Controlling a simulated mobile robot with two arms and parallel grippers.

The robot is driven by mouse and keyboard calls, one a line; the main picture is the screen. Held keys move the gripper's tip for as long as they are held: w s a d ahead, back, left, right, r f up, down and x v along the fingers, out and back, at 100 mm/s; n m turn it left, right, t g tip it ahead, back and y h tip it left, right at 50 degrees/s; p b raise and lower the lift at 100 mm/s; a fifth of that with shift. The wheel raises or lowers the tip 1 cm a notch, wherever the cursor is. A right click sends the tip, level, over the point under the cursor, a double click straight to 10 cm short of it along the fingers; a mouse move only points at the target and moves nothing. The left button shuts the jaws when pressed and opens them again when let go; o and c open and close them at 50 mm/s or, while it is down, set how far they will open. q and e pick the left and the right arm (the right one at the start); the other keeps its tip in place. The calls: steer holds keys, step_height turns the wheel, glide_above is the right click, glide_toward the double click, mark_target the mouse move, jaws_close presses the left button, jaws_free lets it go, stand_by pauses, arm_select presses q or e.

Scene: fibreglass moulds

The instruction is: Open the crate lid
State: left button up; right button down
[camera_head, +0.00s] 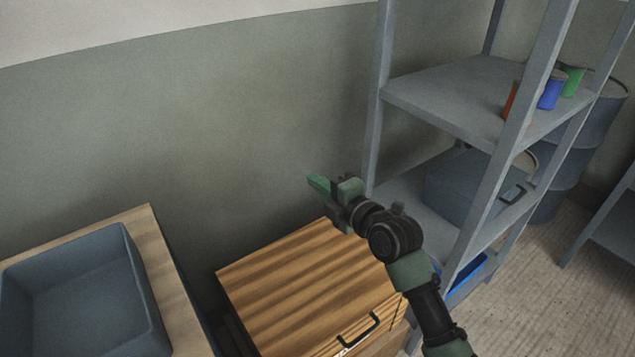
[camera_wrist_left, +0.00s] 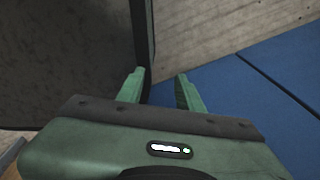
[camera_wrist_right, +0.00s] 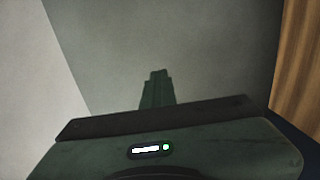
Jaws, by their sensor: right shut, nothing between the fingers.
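The wooden crate (camera_head: 300,280) stands against the wall at the bottom middle of the head view. Its striped lid lies flat and looks closed, with a dark handle (camera_head: 357,332) at the near edge. My right gripper (camera_head: 321,186) is shut and empty, near the lid's far edge and pointing towards the wall. In the right wrist view its fingers (camera_wrist_right: 157,86) are together against the grey wall, with wood at the right edge. My left gripper (camera_wrist_left: 158,82) is open and empty above a blue surface, away from the crate; the head view does not show it.
A grey metal shelf (camera_head: 440,95) stands close to the crate's right, holding a grey bin (camera_head: 465,185) and small coloured cups. A grey tray (camera_head: 125,290) sits on a wooden-topped table at left. A dark panel (camera_wrist_left: 70,50) is beside my left gripper. Floor shows at right.

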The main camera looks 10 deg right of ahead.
steer(key=c, duration=2.2)
jaws_free()
steer(key=c, duration=1.8)
jaws_free()
steer(key=shift+o, duration=0.2)
steer(key=v, duration=0.7)
steer(key=shift+s+b, duration=0.35)
steer(key=shift+s, duration=0.05)
steer(key=shift+d, duration=0.15)
